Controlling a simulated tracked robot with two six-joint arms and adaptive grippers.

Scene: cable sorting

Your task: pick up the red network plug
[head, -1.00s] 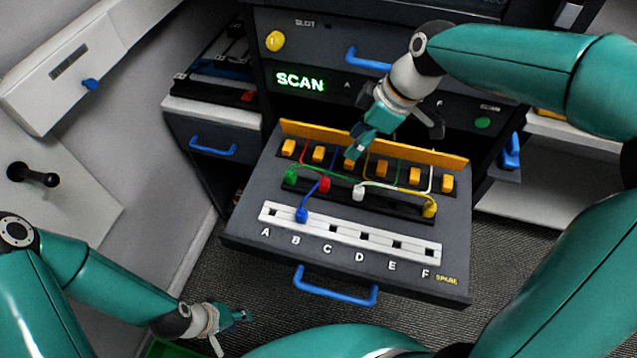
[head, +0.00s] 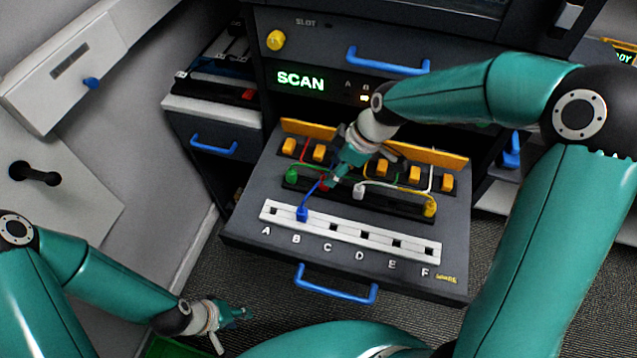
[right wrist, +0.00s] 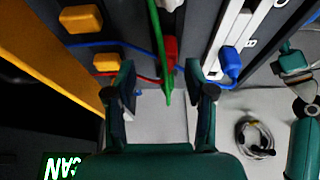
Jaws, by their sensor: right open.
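The red network plug (head: 324,186) sits in the dark rail on the pulled-out drawer, between the green plug (head: 291,174) and the white plug (head: 359,191). My right gripper (head: 336,178) is just above and beside it, partly covering it. In the right wrist view the red plug (right wrist: 171,50) shows just beyond the open fingers (right wrist: 160,74), nearer the right finger. A green cable (right wrist: 159,35) crosses beside it. Whether a finger touches the plug cannot be told. My left gripper (head: 240,314) hangs low at the left, away from the drawer; its jaws are too small to judge.
A blue plug (head: 302,214) sits in the white slot strip (head: 381,242) in front. A yellow plug (head: 430,208) is at the rail's right end. Orange blocks (head: 319,153) and an orange ledge (head: 455,160) stand behind. Thin cables cross between them.

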